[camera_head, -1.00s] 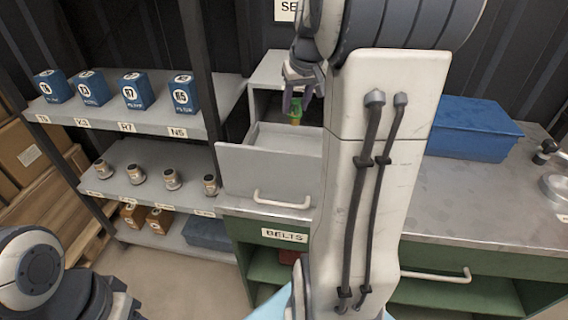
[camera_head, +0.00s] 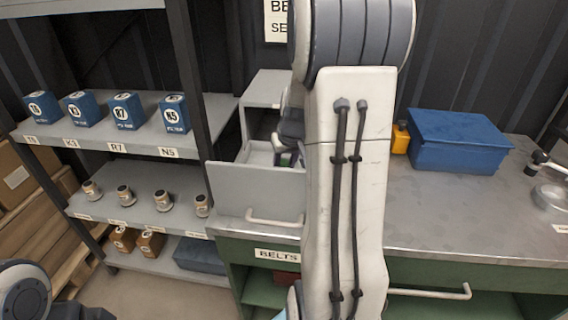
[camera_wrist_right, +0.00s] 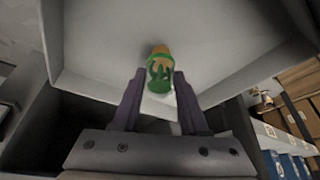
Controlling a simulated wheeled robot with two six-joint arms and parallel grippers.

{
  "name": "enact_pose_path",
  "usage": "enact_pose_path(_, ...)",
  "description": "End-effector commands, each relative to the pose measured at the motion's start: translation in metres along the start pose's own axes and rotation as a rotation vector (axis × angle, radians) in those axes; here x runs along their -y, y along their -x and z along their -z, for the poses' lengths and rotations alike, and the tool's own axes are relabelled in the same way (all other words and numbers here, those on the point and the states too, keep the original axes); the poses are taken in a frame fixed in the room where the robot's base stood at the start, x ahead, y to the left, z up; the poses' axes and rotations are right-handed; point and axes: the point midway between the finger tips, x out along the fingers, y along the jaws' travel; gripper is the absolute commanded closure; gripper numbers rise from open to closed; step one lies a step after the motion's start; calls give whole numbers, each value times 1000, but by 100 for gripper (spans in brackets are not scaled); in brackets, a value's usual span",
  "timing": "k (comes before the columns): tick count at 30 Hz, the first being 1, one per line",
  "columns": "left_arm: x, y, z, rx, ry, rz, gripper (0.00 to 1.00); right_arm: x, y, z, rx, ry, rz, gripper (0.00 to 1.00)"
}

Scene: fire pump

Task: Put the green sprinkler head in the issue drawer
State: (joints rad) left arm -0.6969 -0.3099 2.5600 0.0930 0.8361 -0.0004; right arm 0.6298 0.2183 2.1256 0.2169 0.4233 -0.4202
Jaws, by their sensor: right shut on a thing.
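The green sprinkler head (camera_wrist_right: 160,72), with an orange-tan end, is between the fingers of my right gripper (camera_wrist_right: 158,95), which is shut on it. In the right wrist view the pale interior of the issue drawer (camera_wrist_right: 225,40) lies beyond it. My right arm hides much of the gripper and the drawer's right part. I cannot tell whether the head touches the drawer floor. My left gripper is out of view.
A shelf rack at left holds blue boxes (camera_head: 127,111), small metal fittings (camera_head: 125,195) and orange-brown boxes (camera_head: 150,244). On the counter (camera_head: 440,210) are a blue bin (camera_head: 458,142) and an orange item (camera_head: 400,138). The counter's front middle is clear.

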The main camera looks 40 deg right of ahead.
Motion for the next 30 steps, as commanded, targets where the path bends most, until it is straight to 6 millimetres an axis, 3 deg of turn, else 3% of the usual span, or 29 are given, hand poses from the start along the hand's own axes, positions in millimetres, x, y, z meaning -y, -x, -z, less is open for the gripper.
enact_pose_path(7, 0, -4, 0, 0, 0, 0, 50, 0, -4, -1, -1, 0, 0, 100)
enact_pose_path(8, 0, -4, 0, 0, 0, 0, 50, 0, -4, -1, -1, 0, 0, 53)
enact_pose_path(10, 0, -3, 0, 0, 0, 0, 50, 0, -2, -1, -1, 0, 0, 27)
enact_pose_path(23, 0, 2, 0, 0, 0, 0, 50, 0, 5, 2, -3, -1, -1, 27)
enact_pose_path(30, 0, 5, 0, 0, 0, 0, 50, -1, 52, 3, -9, 0, -2, 27)
